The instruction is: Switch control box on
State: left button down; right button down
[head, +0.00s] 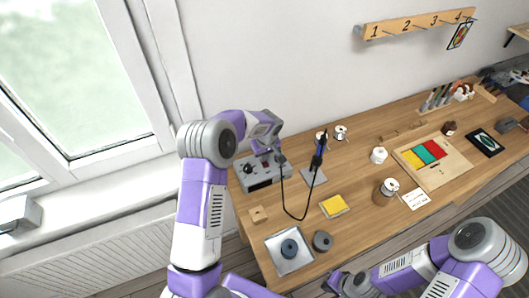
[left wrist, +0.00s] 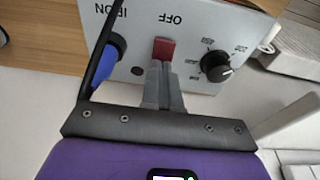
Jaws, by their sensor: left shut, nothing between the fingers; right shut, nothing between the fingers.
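The grey control box (head: 257,182) stands at the left end of the wooden bench. Its front fills the left wrist view (left wrist: 200,30), upside down, with a red switch (left wrist: 163,48) beside the printed word OFF. A black knob (left wrist: 215,66) and a blue plug (left wrist: 108,52) with a black cable flank the switch. My left gripper (head: 268,152) is shut and empty; its fingertips, also in the left wrist view (left wrist: 160,68), are right at the red switch. I cannot tell whether they touch it. My right gripper (head: 335,283) is shut and empty near the bench's front edge.
A soldering iron (head: 318,158) stands right of the box, its cable looping over the bench. A yellow sponge (head: 334,205), a spool (head: 385,191) and a metal tray (head: 288,250) lie nearer. A window (head: 60,85) is at left.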

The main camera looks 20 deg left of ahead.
dwell(0.3)
pick_arm(q)
jog(key=shift+w+a+f+g+h+p, duration=0.1)
jog(key=shift+a+f+g+h+p, duration=0.2)
jog(key=shift+g+h+p, duration=0.35)
jog(key=shift+a+f+b, duration=0.1)
jog(key=shift+f+b, duration=0.3)
jog(key=shift+b, duration=0.1)
jog(key=shift+s+y, duration=0.2)
jog(key=shift+y, duration=0.05)
jog(key=shift+s+d+f, duration=0.1)
jog(key=shift+s+d, duration=0.25)
jog(key=shift+d, duration=0.2)
notch_tip(320, 180, up, 9)
jog(key=shift+w+a, duration=0.2)
jog(key=shift+w, duration=0.15)
